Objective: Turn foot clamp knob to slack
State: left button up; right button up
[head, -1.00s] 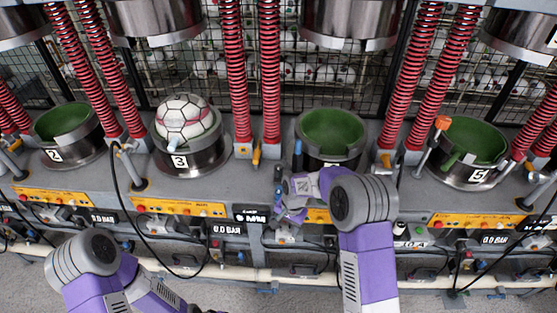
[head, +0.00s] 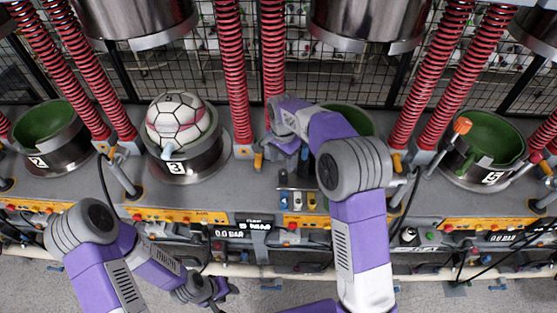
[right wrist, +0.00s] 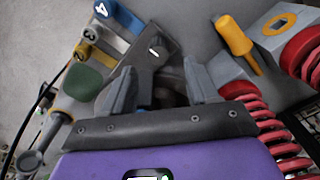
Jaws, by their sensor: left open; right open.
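A yellow knob (head: 258,161) stands at the foot of the red spring columns, left of my right gripper (head: 298,158). It looks like the foot clamp knob, but no label confirms this. In the right wrist view the yellow knob (right wrist: 235,38) stands upper right of my right gripper (right wrist: 170,82), apart from its fingers, beside a grey block with an orange insert (right wrist: 281,22). My right gripper is open. A dark plate marked 1 (right wrist: 153,52) lies just beyond its fingers; contact cannot be told. My left gripper (head: 226,292) is open, low in front of the machine.
Numbered coloured levers (head: 298,200) sit in front of my right gripper. A ball (head: 178,122) rests in press 3 (head: 190,166). My right arm partly hides a green-lined pot (head: 350,118). Red spring columns (head: 273,70) rise behind. A green-topped handle (right wrist: 82,83) lies left.

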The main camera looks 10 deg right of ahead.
aim_at(283, 172)
notch_tip(283, 172, down, 7)
jog(key=shift+s+f, duration=0.15)
dwell(0.4)
jog(key=c, duration=1)
